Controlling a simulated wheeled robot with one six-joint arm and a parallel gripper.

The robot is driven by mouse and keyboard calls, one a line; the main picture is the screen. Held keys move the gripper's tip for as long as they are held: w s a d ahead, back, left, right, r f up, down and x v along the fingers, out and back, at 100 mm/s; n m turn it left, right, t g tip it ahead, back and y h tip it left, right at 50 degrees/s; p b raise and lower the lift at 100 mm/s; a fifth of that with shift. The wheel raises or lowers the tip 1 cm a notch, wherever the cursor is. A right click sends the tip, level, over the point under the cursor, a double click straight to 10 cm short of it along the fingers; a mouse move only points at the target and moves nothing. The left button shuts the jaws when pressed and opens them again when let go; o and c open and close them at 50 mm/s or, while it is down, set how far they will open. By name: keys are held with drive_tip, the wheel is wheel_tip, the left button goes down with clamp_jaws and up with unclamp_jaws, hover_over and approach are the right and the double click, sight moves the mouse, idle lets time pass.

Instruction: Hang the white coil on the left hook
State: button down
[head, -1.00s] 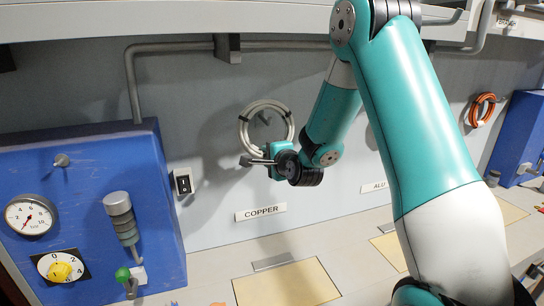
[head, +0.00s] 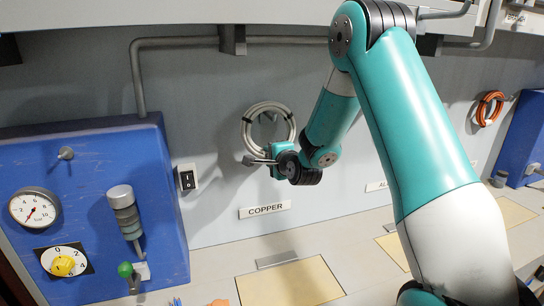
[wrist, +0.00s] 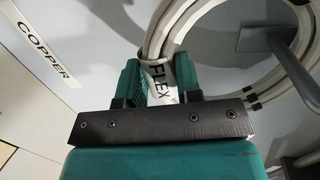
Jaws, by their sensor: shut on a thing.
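The white coil (head: 246,131) is upright close to the grey wall, above the COPPER label (head: 264,210). My gripper (head: 256,161) is shut on its lower part. In the wrist view the coil (wrist: 218,86) has a white FLEX tag (wrist: 160,82) between the green fingers (wrist: 160,78). The left hook (head: 268,118) shows inside the ring in the head view. In the wrist view the hook's grey rod (wrist: 290,65) starts inside the ring and crosses in front of its strands. I cannot tell whether the coil rests on it.
A grey pipe (head: 136,78) runs above.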

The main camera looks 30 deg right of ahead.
idle(0.3)
drive_tip(key=c, duration=0.7)
unclamp_jaws()
drive_tip(key=shift+f, duration=0.1)
drive_tip(key=shift+s, duration=0.15)
